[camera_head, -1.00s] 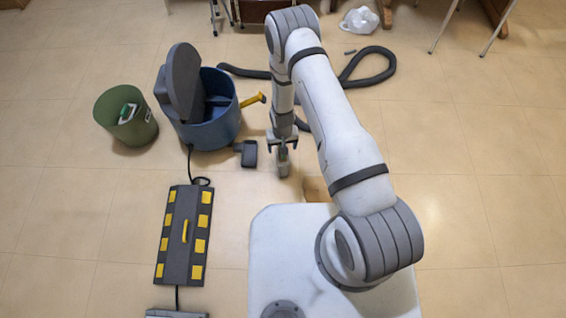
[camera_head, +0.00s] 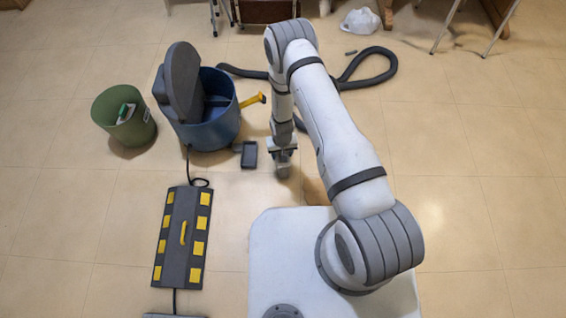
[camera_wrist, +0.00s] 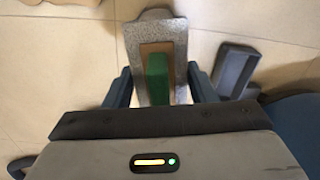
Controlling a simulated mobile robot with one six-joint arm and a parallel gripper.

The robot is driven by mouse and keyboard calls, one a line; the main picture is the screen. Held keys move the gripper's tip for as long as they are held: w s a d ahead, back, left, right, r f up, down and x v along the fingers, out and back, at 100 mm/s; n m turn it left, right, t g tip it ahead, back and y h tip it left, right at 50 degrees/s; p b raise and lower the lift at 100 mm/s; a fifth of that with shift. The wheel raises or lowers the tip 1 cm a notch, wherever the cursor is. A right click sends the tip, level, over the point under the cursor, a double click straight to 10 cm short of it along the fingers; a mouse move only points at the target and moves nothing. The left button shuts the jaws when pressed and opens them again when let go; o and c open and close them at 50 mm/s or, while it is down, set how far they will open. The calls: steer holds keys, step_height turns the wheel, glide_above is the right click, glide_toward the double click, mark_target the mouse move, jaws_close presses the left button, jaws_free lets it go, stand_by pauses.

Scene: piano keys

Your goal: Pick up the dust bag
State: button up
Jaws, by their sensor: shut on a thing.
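The dust bag (camera_wrist: 155,38) is a grey speckled block with a brown collar and a green strip, standing upright between my two fingers in the wrist view. My gripper (camera_wrist: 160,82) is shut on it, one finger on each side. In the head view my gripper (camera_head: 283,153) points down at the floor and the dust bag (camera_head: 283,170) shows as a small grey shape under it. My gripper hides its upper part there. I cannot tell whether the bag touches the floor.
A dark floor nozzle (camera_head: 249,154) lies just left of the bag. A blue vacuum tub (camera_head: 215,130) with its dark lid raised and a green bin (camera_head: 132,133) stand further left. A black hose (camera_head: 375,78) curls behind. Floor to the right is clear.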

steer(key=c, duration=0.5)
steer(key=shift+c, duration=0.2)
